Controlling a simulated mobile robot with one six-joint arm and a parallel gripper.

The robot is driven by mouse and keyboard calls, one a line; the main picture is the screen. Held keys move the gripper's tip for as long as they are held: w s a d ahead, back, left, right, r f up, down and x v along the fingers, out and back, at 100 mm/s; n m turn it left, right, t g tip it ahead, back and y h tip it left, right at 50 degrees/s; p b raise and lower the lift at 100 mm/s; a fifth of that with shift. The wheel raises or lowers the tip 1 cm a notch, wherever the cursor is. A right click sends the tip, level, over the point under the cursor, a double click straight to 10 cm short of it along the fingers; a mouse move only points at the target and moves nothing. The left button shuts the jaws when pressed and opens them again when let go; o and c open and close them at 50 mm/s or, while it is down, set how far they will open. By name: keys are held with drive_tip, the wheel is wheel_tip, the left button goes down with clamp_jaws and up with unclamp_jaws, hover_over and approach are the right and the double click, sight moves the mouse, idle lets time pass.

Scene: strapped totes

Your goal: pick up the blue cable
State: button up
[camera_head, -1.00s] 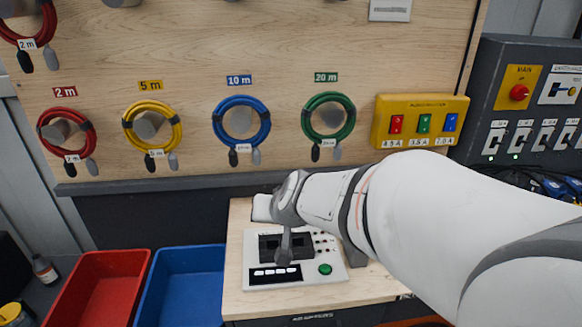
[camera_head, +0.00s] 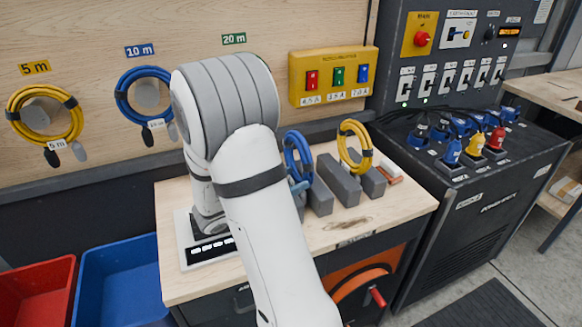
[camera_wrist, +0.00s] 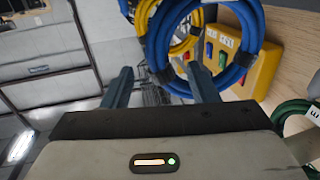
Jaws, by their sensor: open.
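A coiled blue cable (camera_head: 289,152) stands upright on the wooden bench, among grey blocks, just right of my arm. In the wrist view the blue coil (camera_wrist: 157,42) looms close in front of my gripper (camera_wrist: 160,70), whose two fingers are apart with nothing clearly held between them. The right finger overlaps the lower part of the coil in the picture; I cannot tell whether they touch. In the head view my arm hides most of the gripper. Another blue cable (camera_head: 122,98) hangs on the wall under a 10 m label.
A yellow coil (camera_head: 345,140) stands behind the blue one, with grey blocks (camera_head: 338,182) around them. A yellow switch box (camera_head: 330,92) is on the wall behind. A dark power rack (camera_head: 470,215) stands to the right. Red and blue bins (camera_head: 118,262) are at the left.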

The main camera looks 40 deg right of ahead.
drive_tip(key=d+p, duration=0.1)
drive_tip(key=d, duration=0.6)
drive_tip(key=shift+w+d, duration=0.15)
drive_tip(key=shift+d, duration=0.2)
drive_tip(key=shift+r, duration=0.1)
drive_tip(key=shift+c, duration=0.2)
clamp_jaws()
drive_tip(key=shift+r, duration=0.1)
